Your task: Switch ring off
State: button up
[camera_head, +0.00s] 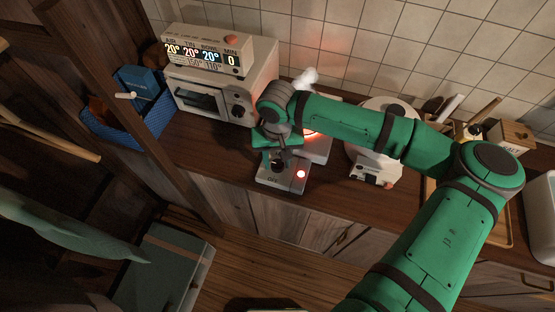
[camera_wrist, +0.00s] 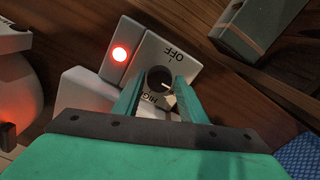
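The ring (camera_head: 312,133) glows orange-red on the counter, mostly hidden behind my arm. Its grey control box (camera_head: 268,181) faces the front, with a lit red lamp (camera_head: 301,174) that also shows in the wrist view (camera_wrist: 119,54). In the wrist view, the dark round knob (camera_wrist: 158,76) sits on the panel between an OFF mark and a partly hidden HIGH mark. Its white pointer line is turned away from OFF. My gripper (camera_wrist: 161,82) is at the knob, one green finger on each side, apart. Whether the fingers touch the knob is unclear.
A white oven (camera_head: 215,98) with a lit display unit on top stands left of the ring. A blue basket (camera_head: 150,120) is farther left. A white round appliance (camera_head: 372,170) stands close on the right, and a wooden salt box (camera_head: 511,138) beyond it.

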jog(key=c, duration=0.6)
jog(key=shift+o, duration=0.2)
jog(key=shift+n, duration=0.3)
jog(key=n, duration=0.3)
jog(key=shift+n, duration=0.3)
jog(key=n, duration=0.3)
jog(key=shift+n, duration=0.3)
jog(key=n, duration=0.5)
jog(key=shift+n, duration=2.5)
